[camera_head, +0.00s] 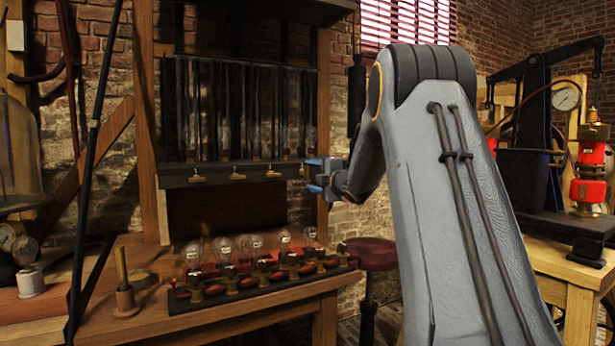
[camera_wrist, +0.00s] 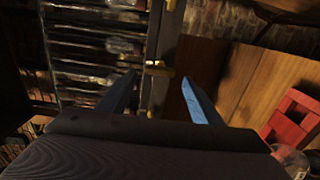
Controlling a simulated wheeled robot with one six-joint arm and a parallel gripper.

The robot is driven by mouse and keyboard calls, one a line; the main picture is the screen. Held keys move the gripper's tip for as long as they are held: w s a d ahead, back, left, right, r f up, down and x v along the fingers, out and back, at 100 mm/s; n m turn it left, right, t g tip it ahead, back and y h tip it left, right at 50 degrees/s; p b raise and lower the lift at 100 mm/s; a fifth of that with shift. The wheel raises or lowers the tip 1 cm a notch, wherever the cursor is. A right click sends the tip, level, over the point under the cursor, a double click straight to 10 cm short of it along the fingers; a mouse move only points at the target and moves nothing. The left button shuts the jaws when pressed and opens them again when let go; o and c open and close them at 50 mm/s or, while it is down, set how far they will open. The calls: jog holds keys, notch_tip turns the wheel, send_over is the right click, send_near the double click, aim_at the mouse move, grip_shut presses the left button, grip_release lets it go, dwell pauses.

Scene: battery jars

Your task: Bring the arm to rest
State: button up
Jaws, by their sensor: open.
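My gripper (camera_head: 321,175) has blue fingers and is in front of the right end of the dark shelf bar (camera_head: 230,176) with brass fittings, below the glass jars (camera_head: 245,110). In the wrist view my gripper (camera_wrist: 158,90) shows its two blue fingers spread apart. Nothing is held between them. A brass fitting (camera_wrist: 158,69) on the dark bar shows beyond the gap between the fingers. I cannot tell how far the fingertips are from the bar. My grey arm crosses the right half of the head view and hides what lies behind it.
A wooden bench (camera_head: 250,312) carries a row of glass bulbs (camera_head: 255,243) on a dark red base, below my gripper. A round red stool (camera_head: 371,253) stands right of the bench. A table (camera_head: 575,262) with red apparatus (camera_head: 590,180) is at the right. A dark pole (camera_head: 88,190) stands at left.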

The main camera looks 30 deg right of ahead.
jog(key=shift+s, duration=1.15)
